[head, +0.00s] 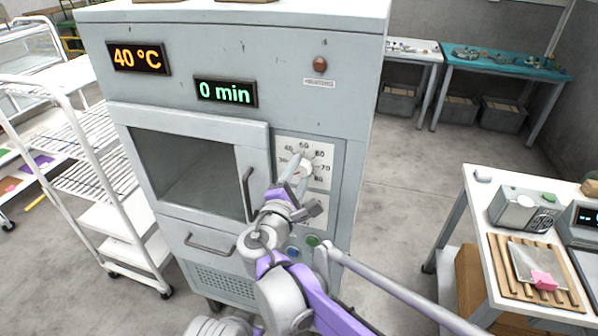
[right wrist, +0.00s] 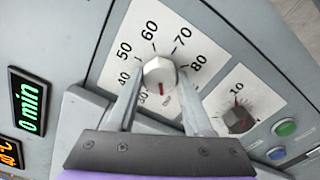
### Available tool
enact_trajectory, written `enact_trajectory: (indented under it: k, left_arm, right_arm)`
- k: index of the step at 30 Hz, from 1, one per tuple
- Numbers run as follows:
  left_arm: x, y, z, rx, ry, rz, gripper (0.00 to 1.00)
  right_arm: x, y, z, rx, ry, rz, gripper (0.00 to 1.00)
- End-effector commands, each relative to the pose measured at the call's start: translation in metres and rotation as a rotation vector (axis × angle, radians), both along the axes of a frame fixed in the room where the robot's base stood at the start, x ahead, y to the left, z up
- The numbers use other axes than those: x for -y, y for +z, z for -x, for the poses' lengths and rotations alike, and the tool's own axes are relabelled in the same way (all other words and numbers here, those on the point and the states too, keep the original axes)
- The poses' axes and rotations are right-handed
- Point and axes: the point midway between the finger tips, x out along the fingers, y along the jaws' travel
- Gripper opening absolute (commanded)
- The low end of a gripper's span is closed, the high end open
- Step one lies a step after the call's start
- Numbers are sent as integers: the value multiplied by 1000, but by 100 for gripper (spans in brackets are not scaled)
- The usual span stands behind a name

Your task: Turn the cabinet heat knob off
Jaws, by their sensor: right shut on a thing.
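The grey cabinet (head: 255,60) stands in the middle of the head view, its orange display (head: 138,57) reading 40 °C. The bottom of the dial is partly hidden by the gripper. My left gripper is not in view.
A second, darker knob (right wrist: 240,118) and green (right wrist: 285,128) and blue (right wrist: 276,153) buttons sit close by. The cabinet door handle (head: 248,194) is just left of my gripper. A white rack (head: 95,180) stands at left, a cluttered table (head: 487,250) at right.

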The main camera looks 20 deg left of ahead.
Motion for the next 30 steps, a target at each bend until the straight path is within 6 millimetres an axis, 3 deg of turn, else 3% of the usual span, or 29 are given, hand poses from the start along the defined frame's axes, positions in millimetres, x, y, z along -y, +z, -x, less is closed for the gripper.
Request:
enact_trajectory:
  k: [10,24,25,29,30]
  left_arm:
    - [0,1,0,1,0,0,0]
    - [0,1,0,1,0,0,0]
    - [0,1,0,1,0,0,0]
    - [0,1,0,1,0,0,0]
    - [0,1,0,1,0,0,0]
  right_arm:
    - [0,0,0,-4,0,104,0]
    - [0,0,0,-4,0,116,0]
    - [0,0,0,-4,0,116,56]
    - [0,0,0,-4,0,115,80]
    - [0,0,0,-4,0,115,81]
